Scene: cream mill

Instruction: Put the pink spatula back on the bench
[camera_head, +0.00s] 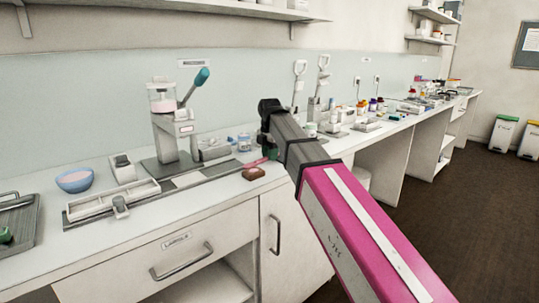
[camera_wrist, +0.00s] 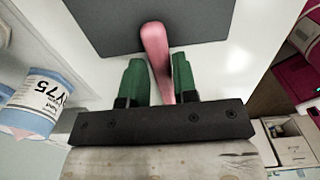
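The pink spatula (camera_wrist: 156,45) extends between the two green fingers of my gripper (camera_wrist: 158,82) in the wrist view. Its far end overlaps a dark grey plate, and its near part runs down toward the dark gripper body. A gap shows between the left finger and the spatula; the right finger looks close beside it. The fingers stand apart. In the head view the spatula (camera_head: 258,161) shows as a small pink strip left of my gripper (camera_head: 269,152), low over the front of the white bench (camera_head: 90,238). Whether it touches the bench is unclear.
A press with a teal handle (camera_head: 166,125), a white tray (camera_head: 112,200), a blue bowl (camera_head: 74,181) and a small jar (camera_head: 244,143) stand nearby. A labelled blue-and-white container (camera_wrist: 36,100) is at left in the wrist view.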

